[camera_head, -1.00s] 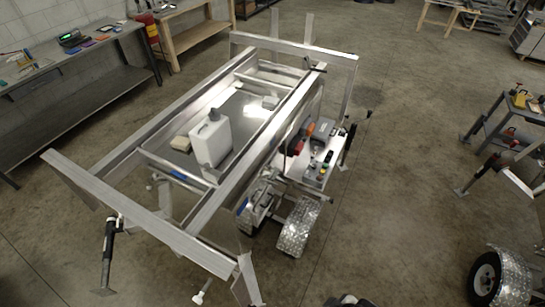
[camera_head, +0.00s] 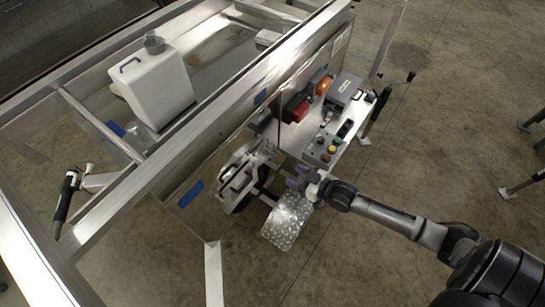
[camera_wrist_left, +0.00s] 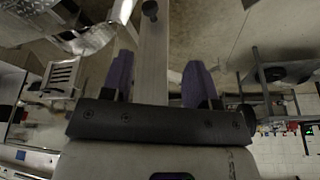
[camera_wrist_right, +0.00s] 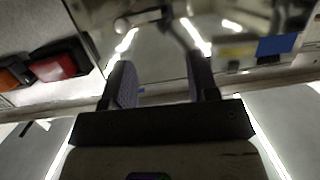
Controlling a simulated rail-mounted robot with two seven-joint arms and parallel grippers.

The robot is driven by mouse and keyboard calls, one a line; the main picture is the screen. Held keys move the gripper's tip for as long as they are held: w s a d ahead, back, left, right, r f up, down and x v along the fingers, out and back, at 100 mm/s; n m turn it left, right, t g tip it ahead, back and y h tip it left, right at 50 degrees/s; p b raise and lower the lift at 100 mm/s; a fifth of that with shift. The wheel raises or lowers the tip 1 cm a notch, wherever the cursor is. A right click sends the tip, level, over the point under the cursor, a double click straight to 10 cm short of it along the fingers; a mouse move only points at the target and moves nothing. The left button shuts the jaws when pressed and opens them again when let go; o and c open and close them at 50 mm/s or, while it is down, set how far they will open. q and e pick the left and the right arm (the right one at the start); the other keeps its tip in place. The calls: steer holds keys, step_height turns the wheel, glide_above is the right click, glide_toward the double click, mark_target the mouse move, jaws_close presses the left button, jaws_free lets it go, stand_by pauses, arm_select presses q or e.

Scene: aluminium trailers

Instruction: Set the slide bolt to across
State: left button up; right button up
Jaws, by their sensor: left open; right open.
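My right gripper (camera_head: 298,180) is beside the trailer's side wall, above a diamond-plate fender (camera_head: 288,220). In the right wrist view it is open and empty (camera_wrist_right: 158,85), facing a shiny metal panel. A short metal bar with a rounded end (camera_wrist_right: 140,20) shows on or in that panel beyond the fingers; it may be the slide bolt, or partly a reflection. I cannot tell its position. In the head view a metal fitting (camera_head: 238,180) is on the side wall, left of the gripper. My left gripper (camera_wrist_left: 158,82) is open, seen only in its own wrist view.
Beside the right gripper are a button box (camera_head: 322,148), a red lamp (camera_head: 295,108) and an orange lamp (camera_head: 323,85). Blue tape (camera_head: 190,193) is on the wall. A white jug (camera_head: 152,85) stands in the trailer. Floor to the right is mostly clear.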

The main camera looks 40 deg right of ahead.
mark_target(273, 146)
steer(key=w+d+f+t+b, duration=0.2)
steer(key=w+d+t+b, duration=0.15)
steer(key=d, duration=0.25)
steer(key=shift+g, duration=0.45)
steer(key=b+x, duration=0.2)
steer(key=x, duration=0.9)
steer(key=shift+a+f, duration=0.1)
steer(key=shift+a, duration=0.05)
steer(key=shift+w+a, duration=0.2)
steer(key=shift+w, duration=0.35)
arm_select(q)
step_height(273, 146, down, 8)
steer(key=shift+a+r, duration=0.2)
steer(key=shift+a, duration=0.1)
arm_select(e)
steer(key=shift+w, duration=0.25)
arm_select(q)
steer(key=shift+s, duration=0.1)
arm_select(e)
steer(key=shift+c, duration=0.4)
jaws_close()
arm_select(q)
steer(key=shift+d, duration=0.15)
